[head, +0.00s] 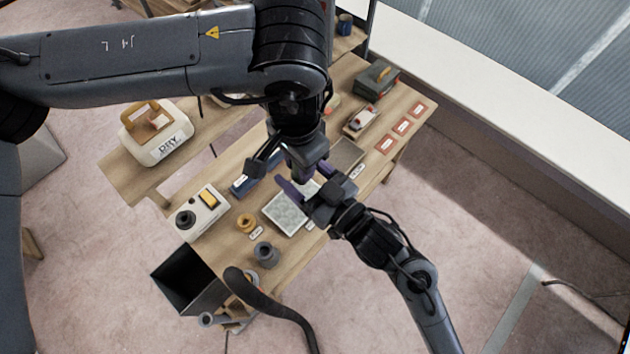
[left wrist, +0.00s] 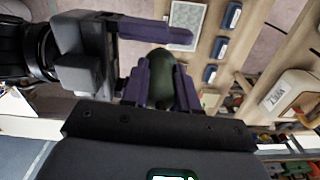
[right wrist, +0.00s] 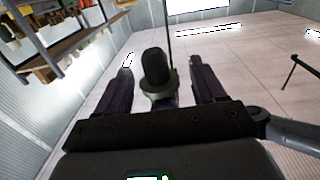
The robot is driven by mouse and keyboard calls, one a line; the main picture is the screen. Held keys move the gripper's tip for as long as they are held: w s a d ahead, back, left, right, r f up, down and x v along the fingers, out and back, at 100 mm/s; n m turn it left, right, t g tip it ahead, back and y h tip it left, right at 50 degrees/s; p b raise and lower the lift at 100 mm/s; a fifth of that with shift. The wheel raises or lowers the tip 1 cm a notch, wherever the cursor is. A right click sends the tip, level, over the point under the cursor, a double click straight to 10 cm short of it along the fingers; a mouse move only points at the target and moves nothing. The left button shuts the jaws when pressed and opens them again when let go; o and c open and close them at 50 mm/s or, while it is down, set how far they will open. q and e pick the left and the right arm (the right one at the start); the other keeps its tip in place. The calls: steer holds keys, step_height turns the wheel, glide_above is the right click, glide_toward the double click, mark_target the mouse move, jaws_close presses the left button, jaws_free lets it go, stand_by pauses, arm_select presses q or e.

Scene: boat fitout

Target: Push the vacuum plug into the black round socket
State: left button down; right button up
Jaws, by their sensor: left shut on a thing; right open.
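My left gripper (head: 300,171) points down above the middle of the bench. In the left wrist view it is shut on a dark green rounded piece (left wrist: 160,75), seemingly the vacuum plug. My right gripper (head: 312,180) is close beside it, fingers apart. In the right wrist view a black cylinder with an olive collar (right wrist: 155,75) stands between its open fingers; it looks like the same plug, apart from the fingers. The arms hide the plug in the head view. The black round socket (head: 185,218) appears on a pale box (head: 203,214) at the bench's left end.
A pale tray (head: 283,211), a brown ring (head: 245,222) and a grey cup (head: 266,254) are on the bench. A white "DRY" case (head: 157,134) stands on the board behind. A black open bin (head: 187,281) and thick dark hose (head: 272,300) are at the near end.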

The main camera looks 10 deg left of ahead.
steer(key=shift+w+a, duration=0.3)
steer(key=shift+a, duration=0.15)
steer(key=c, duration=1)
arm_select(q)
steer(key=c, duration=1.3)
jaws_free()
arm_select(e)
steer(key=shift+c, duration=0.7)
arm_select(q)
steer(key=o, duration=0.5)
